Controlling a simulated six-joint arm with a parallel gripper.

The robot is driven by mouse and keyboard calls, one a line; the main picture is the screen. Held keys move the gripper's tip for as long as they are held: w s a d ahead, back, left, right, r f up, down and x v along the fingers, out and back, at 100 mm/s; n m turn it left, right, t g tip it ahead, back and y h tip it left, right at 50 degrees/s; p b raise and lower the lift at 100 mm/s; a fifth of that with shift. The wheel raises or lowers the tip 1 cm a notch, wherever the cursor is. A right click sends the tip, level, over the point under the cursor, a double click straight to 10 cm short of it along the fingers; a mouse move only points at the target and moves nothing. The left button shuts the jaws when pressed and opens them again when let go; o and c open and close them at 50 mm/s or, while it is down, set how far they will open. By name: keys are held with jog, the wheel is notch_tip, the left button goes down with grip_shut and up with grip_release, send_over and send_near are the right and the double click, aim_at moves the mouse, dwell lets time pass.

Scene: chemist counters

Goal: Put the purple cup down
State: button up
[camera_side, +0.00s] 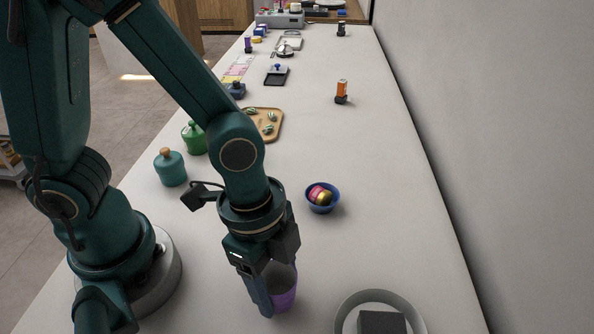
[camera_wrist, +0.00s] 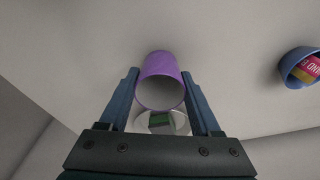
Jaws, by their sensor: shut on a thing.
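The purple cup (camera_side: 286,299) is between the fingers of my gripper (camera_side: 273,288), low over the counter in the side view. In the wrist view the cup (camera_wrist: 160,65) sits between the two blue fingertips of my gripper (camera_wrist: 160,77), its grey open mouth towards the camera. My gripper is shut on the cup. The fingers hide part of it in the side view, and I cannot tell whether its base touches the counter.
A round pale dish (camera_side: 345,311) with a dark block (camera_side: 382,323) lies to the right of the cup. A blue bowl (camera_side: 323,208) holding a can (camera_side: 319,194) stands behind it. Teal (camera_side: 170,169) and green (camera_side: 193,139) jars stand further left.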

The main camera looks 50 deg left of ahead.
jog(key=shift+f, duration=0.4)
jog(key=shift+f, duration=0.2)
jog(key=o, duration=1.3)
jog(key=shift+r, duration=0.1)
